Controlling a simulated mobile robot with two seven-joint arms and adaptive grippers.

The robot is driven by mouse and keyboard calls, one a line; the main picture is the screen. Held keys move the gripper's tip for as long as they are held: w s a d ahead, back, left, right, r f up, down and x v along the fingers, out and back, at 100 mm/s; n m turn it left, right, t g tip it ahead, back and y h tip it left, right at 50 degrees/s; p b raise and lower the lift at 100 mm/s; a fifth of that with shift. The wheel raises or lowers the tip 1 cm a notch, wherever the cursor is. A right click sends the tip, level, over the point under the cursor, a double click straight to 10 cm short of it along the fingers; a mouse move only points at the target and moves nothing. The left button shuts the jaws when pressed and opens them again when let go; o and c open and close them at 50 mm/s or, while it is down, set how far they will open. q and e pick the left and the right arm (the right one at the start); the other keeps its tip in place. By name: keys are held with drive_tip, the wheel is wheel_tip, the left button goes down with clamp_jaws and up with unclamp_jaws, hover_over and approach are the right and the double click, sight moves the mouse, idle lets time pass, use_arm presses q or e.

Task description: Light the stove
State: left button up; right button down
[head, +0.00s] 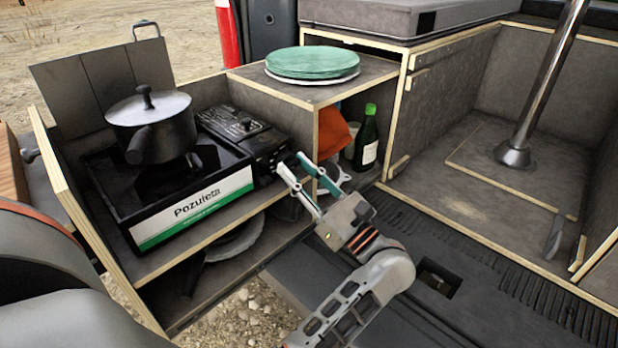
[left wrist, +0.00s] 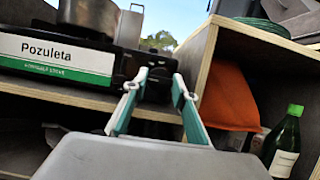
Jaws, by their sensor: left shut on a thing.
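A black camping stove with a white and green "Pozuleta" front label (head: 205,200) sits on the upper shelf of the wooden box unit; it also shows in the left wrist view (left wrist: 60,62). A dark pot with a lid (head: 152,125) stands on its burner; no flame is visible. My left gripper (head: 291,164) reaches to the stove's right end. In the left wrist view its fingertips (left wrist: 160,78) are on either side of the dark control area, shut on the stove's knob, which the fingers mostly hide. My right gripper is not in view.
Green plates (head: 312,62) are stacked on the shelf top. An orange cloth (head: 335,132) and a green bottle (head: 367,138) stand in the compartment right of my gripper. A metal post (head: 545,80) rises at the right. The tailgate floor in front is mostly clear.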

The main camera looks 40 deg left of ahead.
use_arm(q)
drive_tip(key=n+g+b, duration=0.2)
drive_tip(key=n, duration=0.2)
drive_tip(key=n+g+h+b, duration=0.1)
drive_tip(key=n+g+b, duration=0.1)
drive_tip(key=n, duration=0.2)
drive_tip(key=shift+w, duration=0.2)
drive_tip(key=shift+r+n+g, duration=0.1)
drive_tip(key=shift+n+g, duration=0.2)
drive_tip(key=shift+n, duration=0.2)
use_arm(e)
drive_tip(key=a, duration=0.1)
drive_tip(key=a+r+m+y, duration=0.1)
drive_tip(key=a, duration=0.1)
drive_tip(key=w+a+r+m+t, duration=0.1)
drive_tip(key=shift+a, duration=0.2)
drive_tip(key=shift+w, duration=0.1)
use_arm(q)
drive_tip(key=o, duration=0.8)
drive_tip(key=shift+r, duration=0.1)
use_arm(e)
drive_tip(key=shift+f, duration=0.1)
